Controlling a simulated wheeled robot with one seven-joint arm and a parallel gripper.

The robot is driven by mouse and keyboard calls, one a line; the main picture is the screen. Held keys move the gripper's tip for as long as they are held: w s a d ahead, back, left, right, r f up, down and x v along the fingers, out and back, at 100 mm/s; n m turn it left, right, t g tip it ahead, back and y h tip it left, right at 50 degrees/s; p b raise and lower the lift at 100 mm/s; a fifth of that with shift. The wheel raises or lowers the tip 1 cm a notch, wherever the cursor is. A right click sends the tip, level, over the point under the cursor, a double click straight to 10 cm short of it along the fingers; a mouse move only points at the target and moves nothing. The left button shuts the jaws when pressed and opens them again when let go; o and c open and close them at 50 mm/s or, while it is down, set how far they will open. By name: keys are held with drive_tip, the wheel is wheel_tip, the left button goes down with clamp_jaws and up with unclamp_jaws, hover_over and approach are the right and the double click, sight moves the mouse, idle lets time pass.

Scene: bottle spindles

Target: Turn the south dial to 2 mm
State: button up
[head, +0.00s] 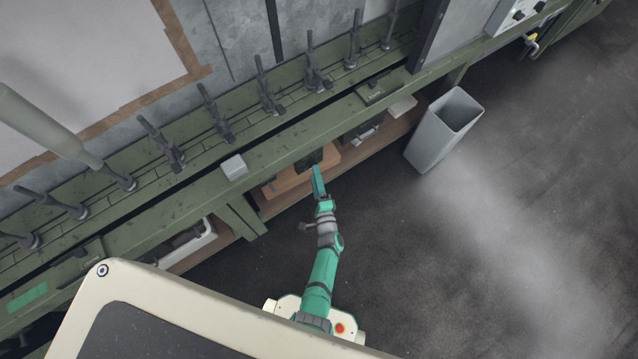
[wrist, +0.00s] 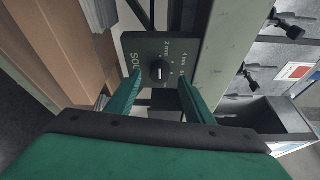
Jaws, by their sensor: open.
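The south dial is a round black knob (wrist: 159,71) with a pale pointer line, on a dark plate (wrist: 135,45) lettered "SOU", the rest of the word hidden. Marks reading 2 mm and 4 mm show beside the knob. The pointer is too small to read surely against the marks. My gripper (wrist: 160,82) is open, one green finger on each side of the knob. I cannot tell whether the fingers touch it. In the head view my gripper (head: 316,178) is at the front of the green machine, just below the dark plate (head: 309,159).
The long green machine (head: 205,190) carries a row of upright spindles (head: 268,90). A small white box (head: 234,167) sits on its ledge. A grey bin (head: 443,130) stands right on the floor.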

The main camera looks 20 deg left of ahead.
drive_tip(key=v, duration=0.8)
drive_tip(key=shift+f, duration=0.1)
drive_tip(key=shift+a, duration=0.1)
